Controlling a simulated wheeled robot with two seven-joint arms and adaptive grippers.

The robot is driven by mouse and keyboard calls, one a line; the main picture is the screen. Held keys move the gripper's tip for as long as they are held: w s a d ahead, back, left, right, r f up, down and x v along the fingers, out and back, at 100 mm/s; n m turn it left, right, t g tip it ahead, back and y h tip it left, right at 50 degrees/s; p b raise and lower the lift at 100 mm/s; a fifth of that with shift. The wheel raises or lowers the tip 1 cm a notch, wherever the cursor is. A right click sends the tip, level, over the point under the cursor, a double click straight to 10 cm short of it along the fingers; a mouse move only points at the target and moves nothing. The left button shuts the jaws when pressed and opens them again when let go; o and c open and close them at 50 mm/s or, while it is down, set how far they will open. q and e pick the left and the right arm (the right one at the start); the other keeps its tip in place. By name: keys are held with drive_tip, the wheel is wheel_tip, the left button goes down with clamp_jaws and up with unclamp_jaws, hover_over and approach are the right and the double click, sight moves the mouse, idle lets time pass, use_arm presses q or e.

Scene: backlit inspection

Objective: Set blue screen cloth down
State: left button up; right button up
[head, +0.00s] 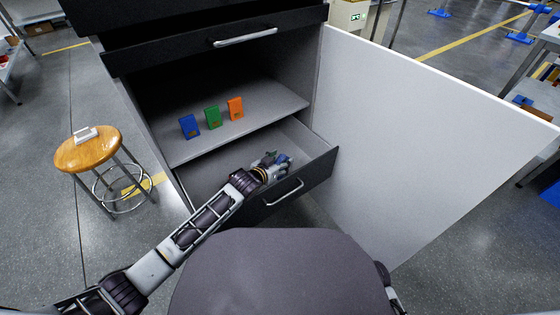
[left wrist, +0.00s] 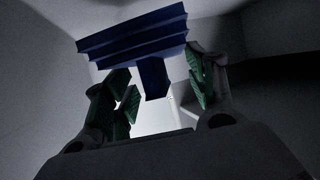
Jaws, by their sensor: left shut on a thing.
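The blue screen cloth (left wrist: 133,35) shows in the left wrist view as a dark blue ridged piece with a short part hanging down. My left gripper (left wrist: 160,82) has its green-padded fingers on both sides of that hanging part and is shut on it. In the head view my left gripper (head: 273,163) is inside the open drawer (head: 316,166), near its front right side. Only a small bit of blue shows at the fingertips there. Whether the cloth touches the drawer floor cannot be told. My right gripper is not in view.
Above the drawer, a shelf (head: 262,111) holds a blue box (head: 189,127), a green box (head: 212,117) and an orange box (head: 236,108). A white door panel (head: 420,130) stands open at the right. A wooden stool (head: 88,152) with a small white object stands at the left.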

sight(280, 160)
use_arm(q)
drive_tip(key=shift+f, duration=0.4)
drive_tip(key=o, duration=0.8)
drive_tip(key=shift+o, duration=0.2)
drive_tip(key=shift+r, duration=0.1)
drive_tip(key=shift+r, duration=0.45)
drive_tip(key=shift+s+a+r, duration=0.1)
drive_tip(key=shift+s+r, duration=0.05)
drive_tip(key=p+v, duration=0.2)
drive_tip(key=v, duration=0.2)
drive_tip(key=shift+r, duration=0.1)
drive_tip(key=shift+p+v, duration=0.65)
drive_tip(key=shift+v, duration=0.85)
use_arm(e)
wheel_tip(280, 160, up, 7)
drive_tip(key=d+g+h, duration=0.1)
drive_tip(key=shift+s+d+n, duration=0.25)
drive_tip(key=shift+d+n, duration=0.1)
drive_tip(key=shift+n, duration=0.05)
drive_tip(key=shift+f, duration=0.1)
